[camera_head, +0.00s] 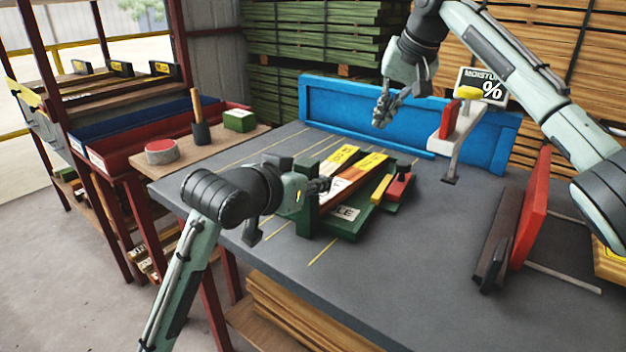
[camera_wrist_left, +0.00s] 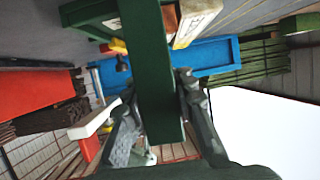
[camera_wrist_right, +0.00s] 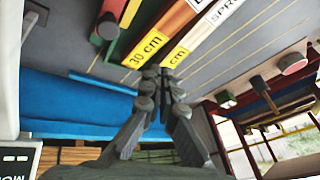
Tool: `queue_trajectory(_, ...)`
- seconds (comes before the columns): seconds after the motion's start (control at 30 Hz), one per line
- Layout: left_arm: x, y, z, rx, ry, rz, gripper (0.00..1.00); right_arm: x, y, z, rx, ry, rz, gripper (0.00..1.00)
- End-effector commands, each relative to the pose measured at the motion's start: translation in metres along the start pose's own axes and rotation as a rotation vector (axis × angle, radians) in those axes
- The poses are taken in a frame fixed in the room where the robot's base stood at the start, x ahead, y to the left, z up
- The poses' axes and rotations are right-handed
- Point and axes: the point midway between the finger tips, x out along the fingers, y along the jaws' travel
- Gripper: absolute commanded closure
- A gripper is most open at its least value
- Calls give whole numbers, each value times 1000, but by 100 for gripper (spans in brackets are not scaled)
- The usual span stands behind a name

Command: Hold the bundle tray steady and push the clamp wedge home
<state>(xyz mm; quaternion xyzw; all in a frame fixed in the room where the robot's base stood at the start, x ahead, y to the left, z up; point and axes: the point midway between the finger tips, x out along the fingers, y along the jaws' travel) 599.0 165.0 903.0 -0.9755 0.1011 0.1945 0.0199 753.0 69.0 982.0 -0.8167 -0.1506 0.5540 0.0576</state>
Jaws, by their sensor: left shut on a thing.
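The green bundle tray (camera_head: 343,221) sits on the grey table and holds boards with yellow and white labels (camera_head: 368,163). My left gripper (camera_head: 322,186) is shut on the tray's upright green end wall; in the left wrist view the fingers lie either side of this wall (camera_wrist_left: 150,70). At the tray's right side are a red block with a dark knob (camera_head: 399,184) and a slanted yellow strip (camera_head: 381,189); I cannot tell which is the clamp wedge. My right gripper (camera_head: 381,117) is shut and empty, above the table beyond the tray, its fingertips together in the right wrist view (camera_wrist_right: 160,76).
A moisture meter (camera_head: 458,125) stands right of the tray, before a blue panel (camera_head: 350,112). A red upright plate (camera_head: 531,210) stands farther right. A side bench holds a round tin (camera_head: 161,152) and a green box (camera_head: 239,120). The table front is clear.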

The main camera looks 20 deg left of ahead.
Motion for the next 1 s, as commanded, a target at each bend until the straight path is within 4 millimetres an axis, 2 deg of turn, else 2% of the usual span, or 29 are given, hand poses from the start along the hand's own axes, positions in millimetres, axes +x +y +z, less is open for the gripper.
queue_trajectory(0.1, 0, 0, 0, -1, 1, -1, 100, 1, 24, 22, -44, -113, 154, 100)
queue_trajectory(0.3, 0, 0, 0, -1, 1, -1, 100, 0, 43, 38, -66, -197, 256, 100)
queue_trajectory(0.8, 0, 0, 0, 0, 1, -1, 100, 48, 58, 60, -65, -204, 258, 100)
queue_trajectory(1.0, 0, 0, 0, 0, 1, 0, 100, 56, 60, 63, -65, -202, 257, 100)
